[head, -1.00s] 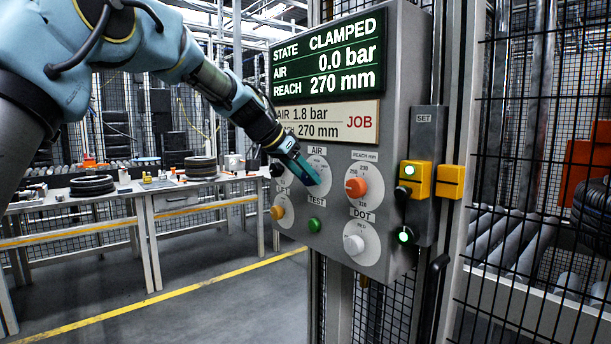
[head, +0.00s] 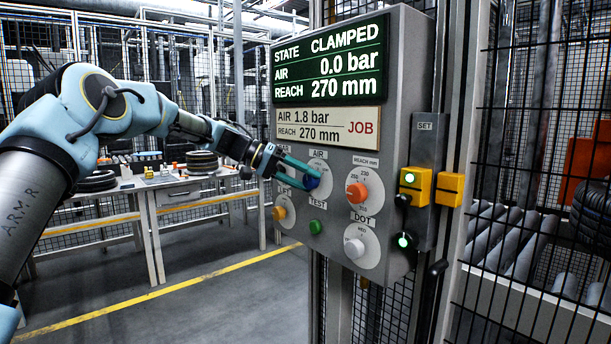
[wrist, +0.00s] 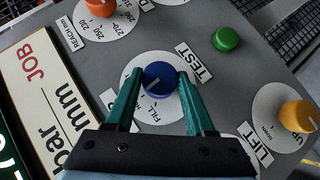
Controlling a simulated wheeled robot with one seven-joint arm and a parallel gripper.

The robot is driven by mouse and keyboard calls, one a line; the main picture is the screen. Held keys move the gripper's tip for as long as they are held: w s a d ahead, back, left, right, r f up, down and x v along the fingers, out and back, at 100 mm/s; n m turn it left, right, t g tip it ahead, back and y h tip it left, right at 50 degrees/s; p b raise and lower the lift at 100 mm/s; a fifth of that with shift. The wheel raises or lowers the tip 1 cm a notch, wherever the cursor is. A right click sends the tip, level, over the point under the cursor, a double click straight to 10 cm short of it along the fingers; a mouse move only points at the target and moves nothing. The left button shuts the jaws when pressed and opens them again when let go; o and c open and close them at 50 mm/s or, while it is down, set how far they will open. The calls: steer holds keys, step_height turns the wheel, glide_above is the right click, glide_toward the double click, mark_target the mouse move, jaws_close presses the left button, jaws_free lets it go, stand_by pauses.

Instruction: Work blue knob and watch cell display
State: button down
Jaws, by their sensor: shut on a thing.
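The blue knob (wrist: 160,80) sits on the white AIR dial of the grey control panel (head: 408,60); it also shows in the head view (head: 312,180). My gripper (wrist: 158,78) has its two teal fingers on either side of the knob and is shut on it; in the head view my gripper (head: 305,172) reaches in from the left. The cell display (head: 330,60) reads STATE CLAMPED, AIR 0.0 bar, REACH 270 mm. The job plate (head: 330,123) below it reads AIR 1.8 bar, REACH 270 mm.
An orange REACH knob (head: 357,193), a white DOT knob (head: 354,247), a yellow LIFT knob (head: 279,213) and a green TEST button (head: 315,227) are close by. A yellow SET switch box (head: 416,185) is at right. A mesh fence (head: 530,150) stands beyond it.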

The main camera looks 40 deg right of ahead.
steer(key=n+g, duration=0.1)
steer(key=n+g+h, duration=0.1)
steer(key=shift+w+f+g, duration=0.15)
steer(key=shift+f+g, duration=0.05)
steer(key=shift+g, duration=0.2)
steer(key=shift+f+n+g+h+b, duration=0.1)
steer(key=shift+n+g+h+b, duration=0.55)
steer(key=shift+n+g, duration=0.5)
steer(key=shift+n, duration=0.25)
steer(key=shift+c, duration=1.3)
jaws_free()
steer(key=shift+w, duration=0.1)
steer(key=b+v, duration=0.2)
steer(key=v, duration=0.8)
steer(key=shift+w+a+f+b, duration=0.15)
steer(key=shift+a+b, duration=0.1)
steer(key=shift+b, duration=0.15)
